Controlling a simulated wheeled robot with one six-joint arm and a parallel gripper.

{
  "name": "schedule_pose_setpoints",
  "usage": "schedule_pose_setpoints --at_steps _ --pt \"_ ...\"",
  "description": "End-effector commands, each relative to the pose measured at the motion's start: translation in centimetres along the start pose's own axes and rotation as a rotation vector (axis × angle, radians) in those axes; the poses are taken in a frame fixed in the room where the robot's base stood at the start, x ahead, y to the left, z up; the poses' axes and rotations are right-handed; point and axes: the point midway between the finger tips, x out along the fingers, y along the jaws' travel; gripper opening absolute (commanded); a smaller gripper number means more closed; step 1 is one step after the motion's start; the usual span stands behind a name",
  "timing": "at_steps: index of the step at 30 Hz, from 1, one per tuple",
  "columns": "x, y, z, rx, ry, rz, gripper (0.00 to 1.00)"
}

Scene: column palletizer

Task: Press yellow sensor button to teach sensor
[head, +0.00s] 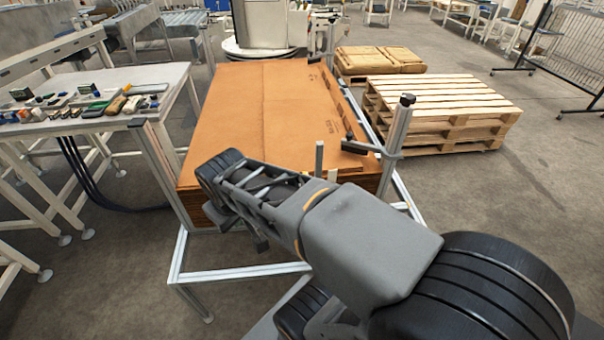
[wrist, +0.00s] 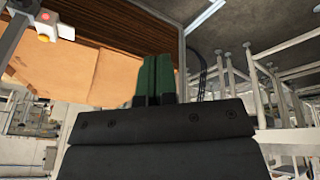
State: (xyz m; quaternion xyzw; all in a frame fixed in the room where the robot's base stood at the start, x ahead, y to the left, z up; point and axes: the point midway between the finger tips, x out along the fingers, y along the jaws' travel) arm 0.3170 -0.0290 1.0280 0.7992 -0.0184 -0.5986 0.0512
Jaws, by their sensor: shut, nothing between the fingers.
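A small pale sensor box (wrist: 45,22) shows at the top left of the wrist view, on a grey post. My gripper (wrist: 153,78), with green fingertips, is shut and empty in the lower middle of the wrist view. It is apart from the sensor box, which lies up and to the left there. In the head view my arm crosses the front of the cardboard stack and the fingertips cannot be made out.
A stack of brown cardboard sheets (head: 262,105) stands in a metal frame (head: 240,271). A post (head: 398,130) with a black bracket (head: 356,147) rises at its right. A table with tools (head: 150,78) is at left; wooden pallets (head: 440,100) are behind right.

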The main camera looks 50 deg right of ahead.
Motion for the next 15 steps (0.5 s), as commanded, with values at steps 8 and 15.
schedule_pose_setpoints --at_steps 8,15 --pt "1.7 14.0 -5.0 -0.264 -0.225 0.341 0.0" --pt "4.9 25.1 -6.1 -0.54 -0.442 0.497 0.0"
